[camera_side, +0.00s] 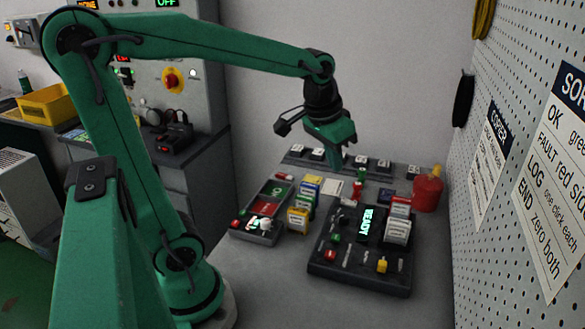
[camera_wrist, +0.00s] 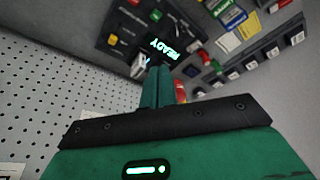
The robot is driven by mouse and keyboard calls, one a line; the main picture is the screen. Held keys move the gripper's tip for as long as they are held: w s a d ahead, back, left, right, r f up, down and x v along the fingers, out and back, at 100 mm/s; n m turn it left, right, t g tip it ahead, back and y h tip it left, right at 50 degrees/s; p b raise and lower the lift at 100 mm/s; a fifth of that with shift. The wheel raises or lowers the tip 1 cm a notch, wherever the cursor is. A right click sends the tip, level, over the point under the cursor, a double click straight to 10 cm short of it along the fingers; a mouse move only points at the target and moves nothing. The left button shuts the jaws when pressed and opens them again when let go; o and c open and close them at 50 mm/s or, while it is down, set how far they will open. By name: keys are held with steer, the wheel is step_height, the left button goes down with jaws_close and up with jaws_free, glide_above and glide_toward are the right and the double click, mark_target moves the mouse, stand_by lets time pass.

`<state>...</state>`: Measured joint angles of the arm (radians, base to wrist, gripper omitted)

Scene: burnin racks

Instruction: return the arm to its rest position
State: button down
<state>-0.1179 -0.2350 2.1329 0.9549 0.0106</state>
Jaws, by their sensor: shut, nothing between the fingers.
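My green arm reaches over the grey bench from the left in the side view. My gripper (camera_side: 336,160) points down above the far part of the bench, near the row of white-topped blocks. In the wrist view my gripper (camera_wrist: 158,75) has its two green fingers pressed together with nothing between them. The fingers hide part of the bench behind them.
A black rack unit (camera_side: 350,262) with a lit READY display and several cards stands at the front right. A smaller tray (camera_side: 258,235) with coloured cards is left of it. A red canister (camera_side: 427,190) stands near the pegboard wall (camera_side: 535,95). Air above the bench is clear.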

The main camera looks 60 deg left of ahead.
steer(key=s+d+m+t, duration=0.1)
steer(key=s+d, duration=0.3)
steer(key=s, duration=0.7)
steer(key=shift+f+t, duration=0.2)
steer(key=shift+t, duration=0.4)
steer(key=c, duration=2.1)
jaws_free()
